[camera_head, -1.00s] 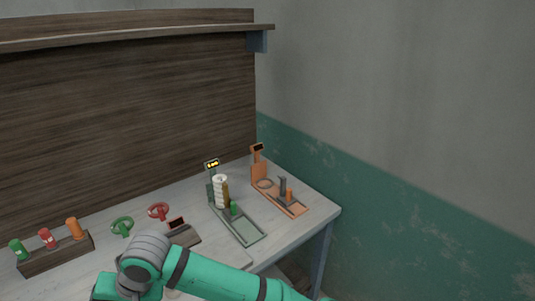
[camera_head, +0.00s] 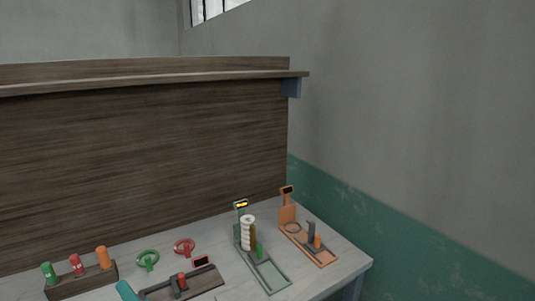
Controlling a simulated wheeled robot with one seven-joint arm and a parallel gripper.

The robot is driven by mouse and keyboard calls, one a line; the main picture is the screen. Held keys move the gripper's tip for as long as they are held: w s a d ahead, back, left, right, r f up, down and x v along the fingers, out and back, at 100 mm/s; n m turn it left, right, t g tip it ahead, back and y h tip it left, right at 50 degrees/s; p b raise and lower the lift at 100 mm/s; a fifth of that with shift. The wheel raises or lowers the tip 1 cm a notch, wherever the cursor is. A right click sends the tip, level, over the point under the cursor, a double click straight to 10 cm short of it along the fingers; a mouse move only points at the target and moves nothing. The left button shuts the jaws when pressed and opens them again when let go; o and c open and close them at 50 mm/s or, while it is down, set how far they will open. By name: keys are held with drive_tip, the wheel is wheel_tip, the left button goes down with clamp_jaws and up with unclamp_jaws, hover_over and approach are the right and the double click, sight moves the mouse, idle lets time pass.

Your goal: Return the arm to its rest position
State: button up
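My arm shows only as a small teal piece (camera_head: 127,290) at the bottom edge, left of the dark tray. My gripper is outside the picture, so its state is hidden. The white workbench (camera_head: 345,263) lies below, with its objects standing apart from the visible piece of arm.
A wooden block (camera_head: 85,284) holds green, red and orange pegs at left. Behind the dark tray (camera_head: 208,283) lie a green ring (camera_head: 148,260) and a red ring (camera_head: 184,247). A green stand (camera_head: 275,277) and an orange stand (camera_head: 323,256) are at right. A shelf (camera_head: 160,80) overhangs the bench.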

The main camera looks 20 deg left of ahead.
drive_tip(key=s+d+f+m+t+h, duration=0.1)
drive_tip(key=d+f+m+t+h, duration=0.35)
drive_tip(key=d+f, duration=0.6)
drive_tip(key=s+d+f+m+t+h, duration=0.2)
drive_tip(key=d+f+t+h, duration=0.4)
drive_tip(key=d, duration=0.8)
drive_tip(key=s+d+f+n+g+h, duration=0.1)
drive_tip(key=s+d+f+n+h, duration=0.1)
drive_tip(key=s+d, duration=0.7)
drive_tip(key=s+d+f+n+h, duration=0.2)
drive_tip(key=s+d+n+h, duration=0.2)
drive_tip(key=s+d, duration=0.6)
drive_tip(key=shift+s+f+n+g+h, duration=0.2)
drive_tip(key=shift+s+n+g+h, duration=0.15)
drive_tip(key=shift+h, duration=0.1)
drive_tip(key=shift+w, duration=0.1)
